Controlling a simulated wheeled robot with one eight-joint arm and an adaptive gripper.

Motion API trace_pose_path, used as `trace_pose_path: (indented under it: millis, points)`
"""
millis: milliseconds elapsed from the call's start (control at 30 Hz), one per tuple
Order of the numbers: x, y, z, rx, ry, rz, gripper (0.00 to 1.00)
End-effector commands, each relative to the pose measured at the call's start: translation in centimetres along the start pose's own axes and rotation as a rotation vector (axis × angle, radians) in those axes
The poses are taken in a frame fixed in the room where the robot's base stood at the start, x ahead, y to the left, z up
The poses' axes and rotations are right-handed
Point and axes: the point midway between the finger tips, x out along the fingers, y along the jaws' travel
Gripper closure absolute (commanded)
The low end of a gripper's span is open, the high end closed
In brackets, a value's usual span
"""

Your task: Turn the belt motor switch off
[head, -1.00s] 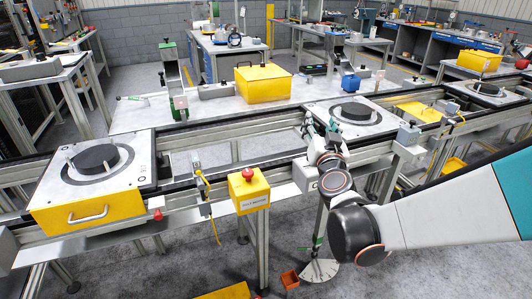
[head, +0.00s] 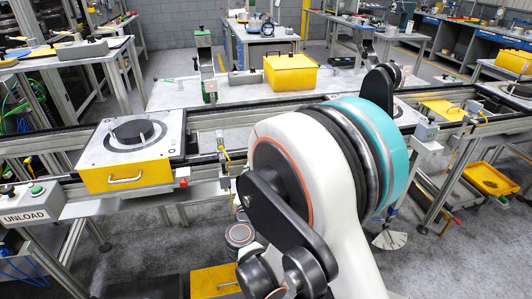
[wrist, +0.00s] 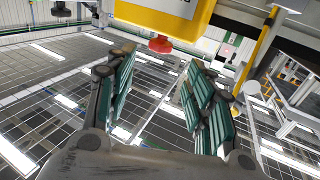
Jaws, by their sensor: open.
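A yellow box (wrist: 203,18) with a red button (wrist: 160,44) shows upside down at the top of the wrist view. It looks like the labelled yellow switch box from the earlier head view; its label is not readable now. My gripper (wrist: 152,72) is open and empty, its green-padded fingers spread apart. The red button appears beyond the fingertips, between them and near the top of the picture, with no contact visible. In the head view my arm covers the place of the switch box, and my gripper is hidden too.
A conveyor line crosses the head view. A pallet (head: 95,153) with a dark disc and a yellow drawer (head: 125,177) stands on it at left. A grey UNLOAD box (head: 32,205) is at front left. A yellow tray (head: 490,180) is low at right.

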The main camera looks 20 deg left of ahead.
Motion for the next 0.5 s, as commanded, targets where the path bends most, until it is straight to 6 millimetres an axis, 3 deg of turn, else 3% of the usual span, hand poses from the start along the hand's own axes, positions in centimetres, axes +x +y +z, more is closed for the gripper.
trace_pose_path:
  millis: [300, 500]
  points:
    - [6.5, 0.1, 0.2, 0.001, 0.001, 0.002, 0.51]
    - [9.5, 0.1, 0.1, 0.001, 0.001, 0.0, 0.51]
